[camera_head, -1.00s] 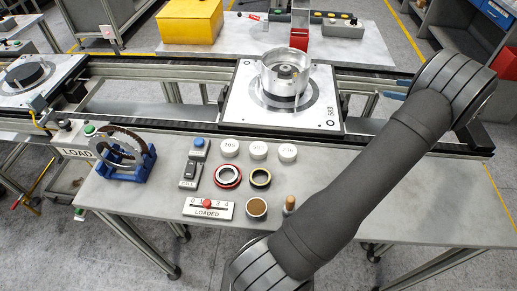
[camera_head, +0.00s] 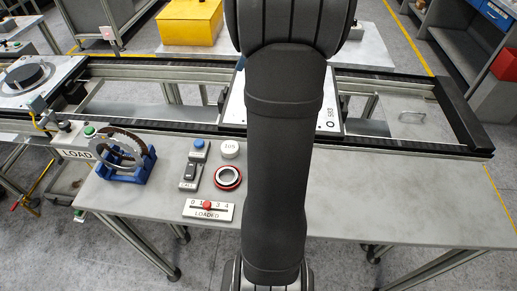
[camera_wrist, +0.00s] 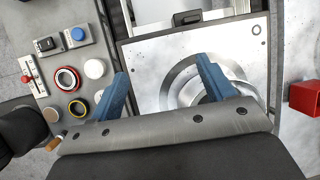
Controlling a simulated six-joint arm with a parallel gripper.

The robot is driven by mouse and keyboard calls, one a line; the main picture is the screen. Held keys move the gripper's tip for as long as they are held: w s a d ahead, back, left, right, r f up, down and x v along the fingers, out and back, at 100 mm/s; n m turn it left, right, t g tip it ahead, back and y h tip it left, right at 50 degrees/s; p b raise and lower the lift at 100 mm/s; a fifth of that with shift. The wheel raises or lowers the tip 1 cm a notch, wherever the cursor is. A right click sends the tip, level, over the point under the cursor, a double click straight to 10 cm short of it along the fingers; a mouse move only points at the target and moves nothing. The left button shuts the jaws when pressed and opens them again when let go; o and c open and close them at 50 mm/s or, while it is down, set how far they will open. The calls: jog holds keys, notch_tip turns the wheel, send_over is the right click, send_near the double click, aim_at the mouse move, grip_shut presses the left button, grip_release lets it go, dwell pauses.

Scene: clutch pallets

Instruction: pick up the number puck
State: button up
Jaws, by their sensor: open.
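A white number puck (camera_head: 229,149), its number seeming to read 105, lies flat on the grey bench in the head view, above the red-rimmed ring (camera_head: 228,177). In the wrist view a white puck (camera_wrist: 95,68) lies left of my gripper (camera_wrist: 160,66), and part of a second white puck (camera_wrist: 98,96) shows beside the left blue finger. Any other puck is hidden. My gripper is open and empty, with its two blue fingers spread over the edge of the square pallet plate (camera_wrist: 150,52). In the head view my arm hides the gripper.
The bench also holds a control panel with a blue button (camera_head: 199,144), the LOADED slider (camera_head: 208,210) and a blue cradle (camera_head: 123,172) with a ring part. The right side of the bench is clear.

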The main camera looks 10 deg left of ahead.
jog(key=s+d+f+n+g+h, duration=0.1)
jog(key=s+d+f+h, duration=0.15)
jog(key=s, duration=0.65)
jog(key=s+d+f+n+h, duration=0.1)
jog(key=s+h, duration=0.3)
jog(key=s, duration=0.4)
jog(key=f, duration=0.3)
jog(key=d+f, duration=0.1)
jog(key=f, duration=0.7)
jog(key=shift+w+d, duration=0.1)
jog(key=shift+d, duration=0.1)
jog(key=shift+d+f, duration=0.2)
jog(key=shift+f, duration=1.1)
jog(key=shift+d+f, duration=0.2)
jog(key=shift+f, duration=1.1)
jog(key=shift+c, duration=0.4)
jog(key=c, duration=1)
